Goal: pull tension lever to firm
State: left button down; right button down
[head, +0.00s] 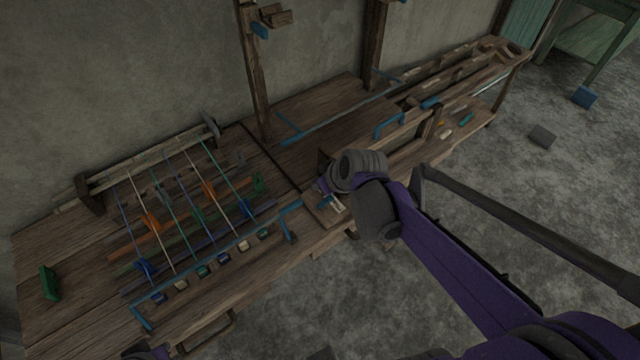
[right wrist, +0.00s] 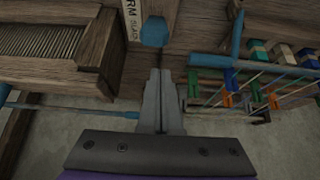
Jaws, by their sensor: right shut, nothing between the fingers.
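My right gripper (right wrist: 160,75) is shut and empty. Its fingertips point at the knob and appear just short of it; contact cannot be told. In the head view my right wrist is over the front edge of the loom bench (head: 290,165) and covers much of the lever area. Only a dark, purple part of mine shows at the bottom left; the left gripper's fingers are not seen.
Left of my right wrist, coloured threads (head: 185,200) stretch across the bench with a blue bar (head: 215,265) in front. Wooden posts (head: 255,75) rise behind. A blue handle (head: 390,124) stands farther right. The grey floor (head: 500,200) at right is mostly clear.

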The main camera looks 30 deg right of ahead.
jog(key=shift+r, duration=0.1)
